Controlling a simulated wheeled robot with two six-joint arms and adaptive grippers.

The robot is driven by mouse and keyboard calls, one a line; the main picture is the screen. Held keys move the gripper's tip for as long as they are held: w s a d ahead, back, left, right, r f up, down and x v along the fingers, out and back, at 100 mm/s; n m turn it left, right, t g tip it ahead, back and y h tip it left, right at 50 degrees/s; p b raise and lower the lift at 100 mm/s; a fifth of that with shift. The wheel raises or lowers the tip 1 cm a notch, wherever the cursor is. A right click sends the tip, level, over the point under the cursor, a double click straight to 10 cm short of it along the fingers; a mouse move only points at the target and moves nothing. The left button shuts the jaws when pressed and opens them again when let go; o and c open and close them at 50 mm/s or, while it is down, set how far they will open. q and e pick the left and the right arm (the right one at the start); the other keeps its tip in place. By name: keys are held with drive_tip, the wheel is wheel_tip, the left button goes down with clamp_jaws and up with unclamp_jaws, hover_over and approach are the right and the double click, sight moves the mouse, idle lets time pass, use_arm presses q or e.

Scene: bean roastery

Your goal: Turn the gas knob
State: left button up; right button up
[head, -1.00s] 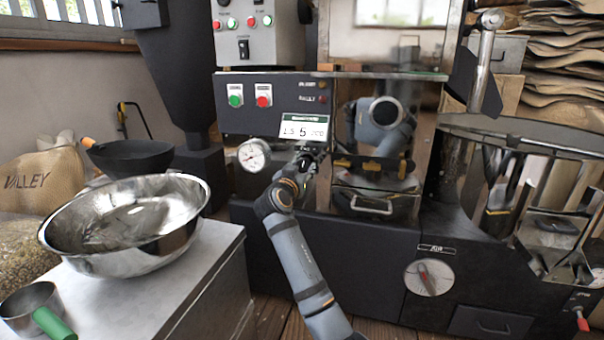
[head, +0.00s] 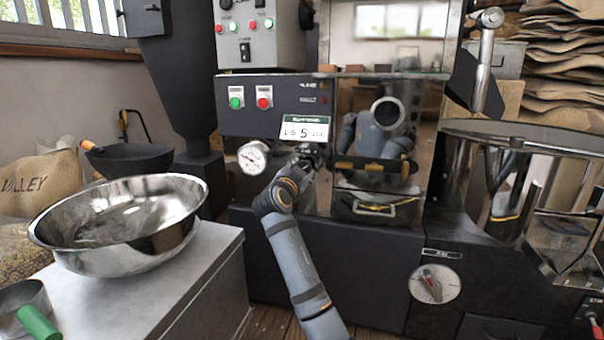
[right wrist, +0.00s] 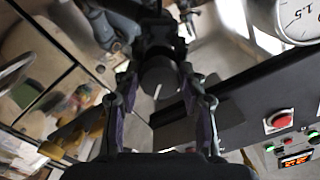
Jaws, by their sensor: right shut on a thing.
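The gas knob (right wrist: 158,76) is a dark round knob with a short white line on its face, seen in the right wrist view. My right gripper (head: 308,156) reaches the roaster front just right of the pressure gauge. In the right wrist view its two fingers (right wrist: 160,84) stand one on each side of the knob and are shut on it. In the head view the gripper hides the knob. My left gripper is not in view.
The white gauge (head: 253,157) sits left of my right gripper, below a numbered label (head: 305,130). Green and red buttons (head: 264,97) are above. A red-pointer dial (head: 435,284) is lower right. A steel bowl (head: 120,225) and scoop (head: 22,305) stand on the left cabinet.

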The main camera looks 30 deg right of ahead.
drive_tip(key=shift+f, duration=0.1)
drive_tip(key=o, duration=1.2)
drive_tip(key=shift+c, duration=0.2)
drive_tip(key=v, duration=1.2)
